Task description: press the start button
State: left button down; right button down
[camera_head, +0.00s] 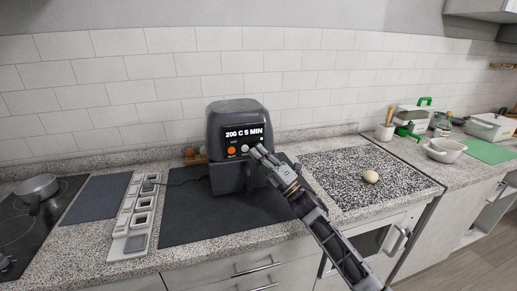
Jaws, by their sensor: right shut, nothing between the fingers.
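A dark grey air fryer (228,117) stands on the counter against the tiled wall. Its lit display (244,133) reads "200 C 5 MIN". Under the display are a round orange button (231,151) and a round pale button (245,148); their small labels are too small to read. My right gripper (256,153) is shut and empty, with its tips at the right part of the fryer's front panel, just right of the pale button. I cannot tell whether the tips touch the panel. The arm hides part of the fryer's lower right side. My left gripper is not in view.
A dark mat (190,225) lies under the fryer. A grey compartment tray (136,243) and a pot (36,187) on the hob are at left. A round beige object (371,177) lies on the speckled board (340,165) at right. White bowls and a green board are farther right.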

jog(key=shift+s, duration=0.15)
dwell(0.3)
jog(key=shift+s+d+p, duration=0.25)
jog(key=shift+s+p, duration=0.05)
jog(key=shift+s, duration=0.3)
jog(key=shift+s+d+p, duration=0.25)
jog(key=shift+s+p, duration=0.05)
jog(key=shift+s, duration=0.5)
jog(key=shift+s+d+p, duration=0.25)
jog(key=shift+s+d, duration=0.05)
jog(key=shift+s, duration=0.5)
jog(key=shift+s+d+p, duration=0.25)
jog(key=shift+s+p, duration=0.05)
jog(key=shift+s, duration=0.5)
